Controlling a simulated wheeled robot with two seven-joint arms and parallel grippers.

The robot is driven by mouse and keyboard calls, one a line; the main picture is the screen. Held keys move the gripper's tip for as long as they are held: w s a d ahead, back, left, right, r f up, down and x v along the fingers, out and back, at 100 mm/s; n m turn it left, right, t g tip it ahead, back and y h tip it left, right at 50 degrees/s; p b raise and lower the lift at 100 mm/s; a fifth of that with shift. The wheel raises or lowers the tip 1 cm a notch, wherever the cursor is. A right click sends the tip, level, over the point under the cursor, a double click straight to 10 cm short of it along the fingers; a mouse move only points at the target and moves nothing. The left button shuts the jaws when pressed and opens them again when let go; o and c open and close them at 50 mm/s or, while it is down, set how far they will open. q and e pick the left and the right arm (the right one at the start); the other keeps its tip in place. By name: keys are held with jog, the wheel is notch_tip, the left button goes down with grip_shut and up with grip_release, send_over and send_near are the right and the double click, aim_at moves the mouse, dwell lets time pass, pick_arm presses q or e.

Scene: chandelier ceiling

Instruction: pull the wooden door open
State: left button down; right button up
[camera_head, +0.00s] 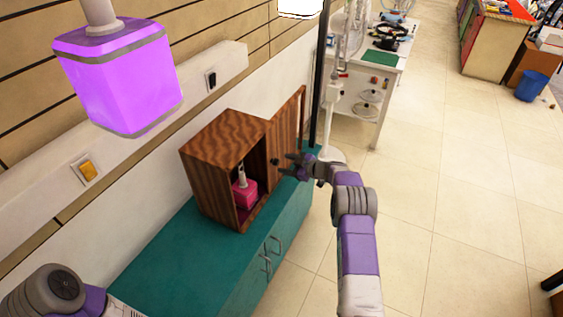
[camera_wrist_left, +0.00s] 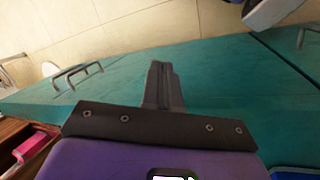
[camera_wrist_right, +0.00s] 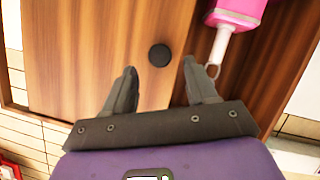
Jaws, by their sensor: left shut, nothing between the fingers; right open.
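A small striped-wood cabinet (camera_head: 225,155) stands on the teal counter. Its wooden door (camera_head: 289,125) is swung out on the cabinet's right side, and the front is open. The door's round black knob (camera_head: 275,161) also shows in the right wrist view (camera_wrist_right: 160,55). My right gripper (camera_head: 283,165) is open beside the door; in the right wrist view its fingers (camera_wrist_right: 159,68) point toward the knob, which appears between the tips, with contact unclear. My left gripper (camera_wrist_left: 162,72) is shut and empty over the teal counter; its fingers are outside the head view.
A pink bottle (camera_head: 245,192) stands inside the cabinet. The teal counter (camera_head: 170,240) has metal handles (camera_head: 268,258) on its front. A purple lamp (camera_head: 120,80) hangs at upper left. A dark pole (camera_head: 320,85) rises behind the door.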

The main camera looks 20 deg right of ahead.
jog(key=shift+p+v, duration=0.3)
jog(key=shift+v, duration=1.3)
